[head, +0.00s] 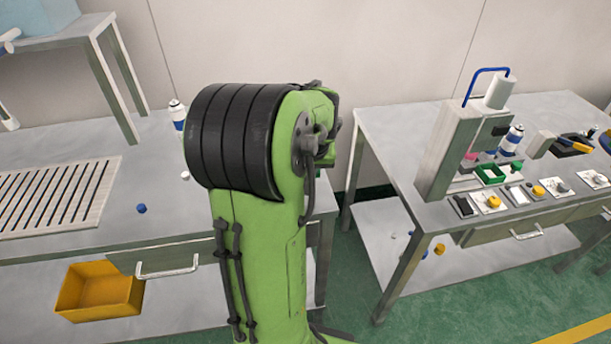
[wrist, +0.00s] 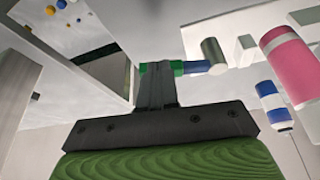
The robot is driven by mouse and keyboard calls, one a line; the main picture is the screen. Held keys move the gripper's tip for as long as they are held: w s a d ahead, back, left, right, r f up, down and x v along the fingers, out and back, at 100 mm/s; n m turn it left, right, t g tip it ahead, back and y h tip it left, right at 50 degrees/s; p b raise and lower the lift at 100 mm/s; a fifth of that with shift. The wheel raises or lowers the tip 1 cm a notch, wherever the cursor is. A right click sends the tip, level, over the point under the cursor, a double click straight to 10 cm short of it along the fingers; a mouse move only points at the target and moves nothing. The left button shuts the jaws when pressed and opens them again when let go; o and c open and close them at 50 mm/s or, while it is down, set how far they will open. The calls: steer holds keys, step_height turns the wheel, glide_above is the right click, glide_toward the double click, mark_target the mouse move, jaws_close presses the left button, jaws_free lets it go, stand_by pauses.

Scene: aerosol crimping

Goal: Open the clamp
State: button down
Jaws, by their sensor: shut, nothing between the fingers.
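My gripper (wrist: 157,72) shows in the wrist view as dark fingers brought together, with nothing held between them. Close by the fingertips is a small green and blue piece (wrist: 193,67) with a grey cylinder (wrist: 213,54) at its right end. I cannot tell whether this piece is the clamp, or whether the fingers touch it. In the head view my arm hides the gripper. The crimping machine (head: 450,148) stands on the right table, with a green square frame (head: 490,174) and a blue-and-white can (head: 512,140) at its front. No part there is clearly the clamp.
A pink cylinder (wrist: 287,60) and a blue-and-white can (wrist: 272,106) are at the right of the wrist view. Small switch boxes (head: 490,203) line the right table's front. The left table holds a slotted plate (head: 60,197); an orange bin (head: 98,292) sits below.

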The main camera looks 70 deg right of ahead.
steer(key=shift+d+n, duration=0.25)
steer(key=shift+n, duration=0.05)
steer(key=shift+d, duration=0.5)
steer(key=shift+f, duration=0.1)
